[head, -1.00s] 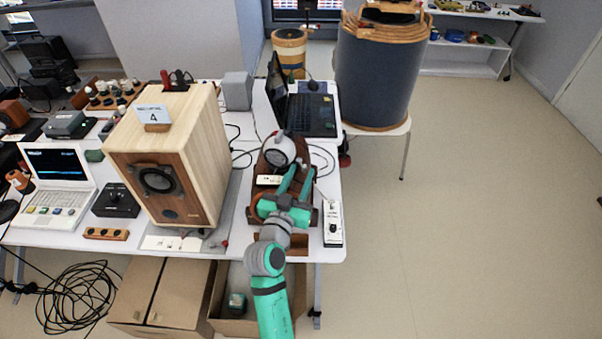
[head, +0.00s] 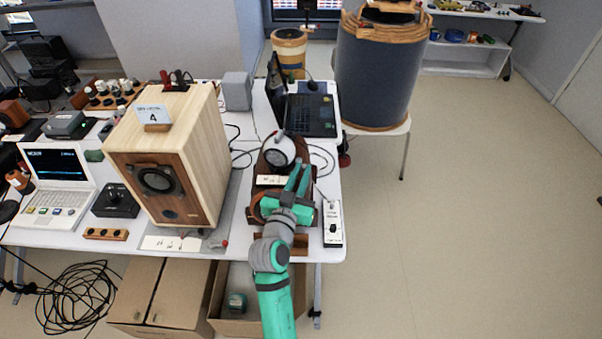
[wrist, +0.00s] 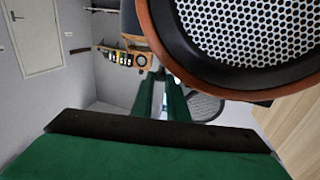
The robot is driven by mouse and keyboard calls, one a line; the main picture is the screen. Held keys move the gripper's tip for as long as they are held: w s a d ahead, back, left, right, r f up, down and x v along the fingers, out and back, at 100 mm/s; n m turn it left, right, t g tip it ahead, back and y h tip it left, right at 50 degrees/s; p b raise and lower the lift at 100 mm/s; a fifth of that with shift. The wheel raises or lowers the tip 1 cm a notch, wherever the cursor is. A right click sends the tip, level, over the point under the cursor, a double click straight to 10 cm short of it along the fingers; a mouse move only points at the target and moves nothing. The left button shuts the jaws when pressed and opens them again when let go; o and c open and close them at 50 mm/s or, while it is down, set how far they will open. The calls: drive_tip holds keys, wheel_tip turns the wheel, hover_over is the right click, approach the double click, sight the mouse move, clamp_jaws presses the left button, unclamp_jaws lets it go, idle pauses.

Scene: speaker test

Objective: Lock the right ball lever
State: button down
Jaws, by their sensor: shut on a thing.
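My gripper (head: 299,166) reaches over the brown wooden stand (head: 268,205) at the right end of the table. Its two green fingers are close together just right of the round white-rimmed unit (head: 279,151) on the stand. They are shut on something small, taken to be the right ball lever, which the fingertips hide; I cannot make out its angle. In the wrist view the fingertips (wrist: 160,74) meet beside the unit's perforated metal grille (wrist: 250,35) and its reddish-brown ring.
A wooden speaker box (head: 170,165) with a number 4 card stands left of the stand. A white switch strip (head: 333,224) lies to the right, near the table edge. A laptop (head: 310,112) is behind. Open floor lies to the right.

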drive_tip(key=shift+d+n+y, duration=0.25)
drive_tip(key=shift+n+y, duration=0.05)
drive_tip(key=shift+y, duration=0.1)
drive_tip(key=shift+w+d+n+t+y, duration=0.15)
drive_tip(key=shift+d+n+y, duration=0.4)
drive_tip(key=shift+y, duration=0.5)
drive_tip(key=shift+w+d+n+t+y, duration=0.15)
drive_tip(key=shift+d+n+y, duration=0.2)
drive_tip(key=shift+n+y, duration=0.55)
drive_tip(key=shift+w+d+n+g+y, duration=0.7)
drive_tip(key=shift+n+g+y, duration=0.8)
drive_tip(key=shift+y, duration=0.9)
drive_tip(key=shift+w+d+n+g+y, duration=0.5)
drive_tip(key=shift+w+n+g+y, duration=0.4)
drive_tip(key=shift+n+y, duration=1.3)
drive_tip(key=shift+w+d+n+g+y, duration=0.65)
drive_tip(key=shift+n+g+y, duration=0.75)
drive_tip(key=shift+y, duration=1.25)
drive_tip(key=shift+a, duration=0.1)
drive_tip(key=c, duration=1.7)
unclamp_jaws()
drive_tip(key=shift+w, duration=0.1)
